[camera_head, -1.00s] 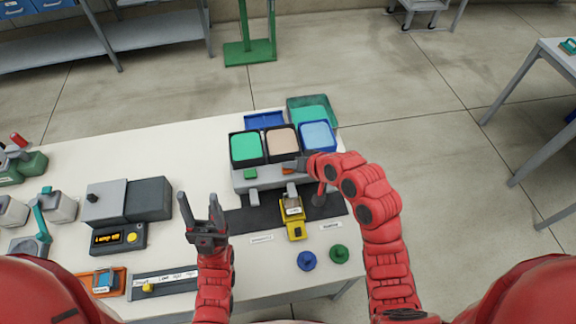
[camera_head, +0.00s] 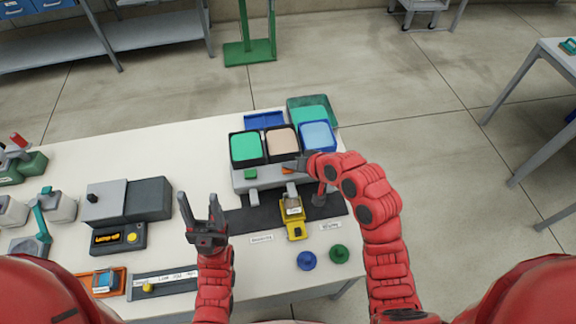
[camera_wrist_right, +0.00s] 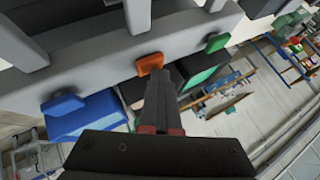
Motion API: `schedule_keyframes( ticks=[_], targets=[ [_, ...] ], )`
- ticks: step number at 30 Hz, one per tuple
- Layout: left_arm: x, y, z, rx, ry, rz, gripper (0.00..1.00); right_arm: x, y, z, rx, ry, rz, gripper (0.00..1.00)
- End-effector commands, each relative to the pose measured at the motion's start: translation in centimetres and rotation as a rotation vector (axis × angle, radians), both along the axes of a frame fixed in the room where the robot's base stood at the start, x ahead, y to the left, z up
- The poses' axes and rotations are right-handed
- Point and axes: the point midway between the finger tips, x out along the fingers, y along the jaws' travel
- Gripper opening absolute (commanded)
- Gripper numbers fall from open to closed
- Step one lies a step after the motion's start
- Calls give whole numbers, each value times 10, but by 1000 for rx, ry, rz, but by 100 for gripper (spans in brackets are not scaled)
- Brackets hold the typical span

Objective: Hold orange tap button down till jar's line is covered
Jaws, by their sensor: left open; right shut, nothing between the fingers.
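The orange tap button (camera_head: 288,169) is on the front of the grey dispenser (camera_head: 262,177), under the peach-topped tank (camera_head: 281,141). My right gripper (camera_head: 299,166) is shut and empty, its tips at the orange button. In the right wrist view the shut fingers (camera_wrist_right: 166,80) reach the orange button (camera_wrist_right: 150,63) and seem to touch it; how far it is pressed I cannot tell. The small jar (camera_head: 293,205) stands in a yellow holder (camera_head: 296,231) below the middle spout. It looks tan inside; its line is too small to make out. My left gripper (camera_head: 206,226) is open and empty, left of the jar.
A green button (camera_head: 250,174) sits left of the orange one; a blue button (camera_wrist_right: 62,104) shows in the right wrist view. Blue (camera_head: 307,260) and green (camera_head: 339,253) lids lie in front. A grey device with a lit display (camera_head: 118,238) stands left.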

Motion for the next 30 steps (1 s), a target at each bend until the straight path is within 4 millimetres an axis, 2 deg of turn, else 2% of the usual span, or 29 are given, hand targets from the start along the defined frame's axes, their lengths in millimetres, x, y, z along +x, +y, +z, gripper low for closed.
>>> schedule_keyframes(
  ticks=[20, 30],
  targets=[
    [0, 0, 0, 0, 0, 0, 55, 0, 0, 0, -1, 1, -1, 0],
    [0, 0, 9, 0, 0, 0, 55, 0, 0, 16, 0, 2, 0, 0]
  ],
)
